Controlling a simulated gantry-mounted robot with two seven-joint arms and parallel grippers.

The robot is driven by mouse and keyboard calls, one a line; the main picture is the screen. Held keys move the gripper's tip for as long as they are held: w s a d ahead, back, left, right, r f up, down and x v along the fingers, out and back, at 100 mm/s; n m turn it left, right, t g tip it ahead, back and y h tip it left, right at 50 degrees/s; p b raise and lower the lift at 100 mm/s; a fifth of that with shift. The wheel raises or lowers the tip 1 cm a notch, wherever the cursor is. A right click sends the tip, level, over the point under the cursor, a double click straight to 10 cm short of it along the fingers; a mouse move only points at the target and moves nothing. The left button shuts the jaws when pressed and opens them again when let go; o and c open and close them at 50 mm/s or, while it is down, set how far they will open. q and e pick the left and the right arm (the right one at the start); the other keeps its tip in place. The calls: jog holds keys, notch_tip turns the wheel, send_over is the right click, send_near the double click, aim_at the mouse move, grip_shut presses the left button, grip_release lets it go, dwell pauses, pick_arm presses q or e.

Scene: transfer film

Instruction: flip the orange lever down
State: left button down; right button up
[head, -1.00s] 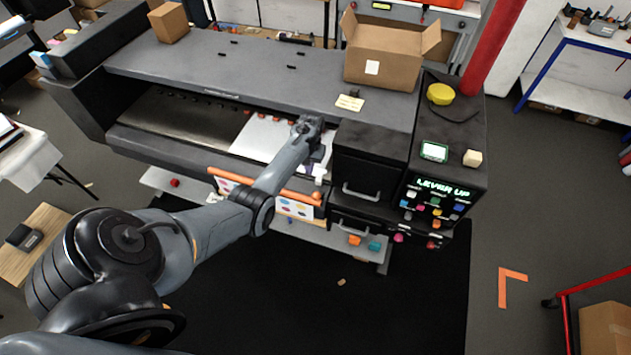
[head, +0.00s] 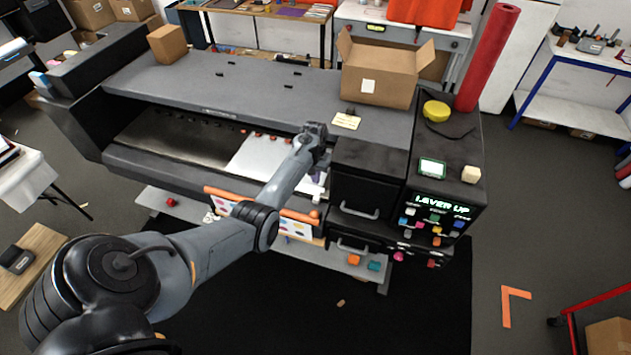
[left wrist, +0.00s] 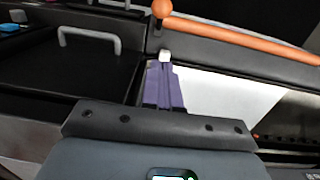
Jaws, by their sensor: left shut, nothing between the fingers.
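The orange lever (head: 262,201) is a long bar with a rounded knob at its right end, along the front of the big grey printer (head: 250,90). The panel display reads "LEVER UP". In the left wrist view the lever (left wrist: 235,38) crosses the top right, its knob (left wrist: 162,8) just beyond my fingertips. My left gripper (head: 320,181) is above and behind the knob end, over the printer's front opening. Its purple fingers (left wrist: 164,62) are together and empty, pointing toward the knob with a small gap visible. My right gripper is not in view.
A black drawer unit with a handle (head: 360,211) stands right of my left gripper. A white sheet (head: 262,153) lies in the printer's opening. A shelf (head: 370,274) with small coloured blocks is below. An open cardboard box (head: 378,80) sits on top.

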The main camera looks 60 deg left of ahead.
pick_arm(q)
jog(key=b, duration=0.8)
send_near(316, 214)
jog(key=w+a+f, duration=0.3)
jog(key=a+f, duration=0.1)
jog(key=shift+s+d+f, duration=0.95)
jog(key=shift+s+f, duration=0.1)
jog(key=shift+f, duration=0.15)
jog(key=shift+p, duration=0.3)
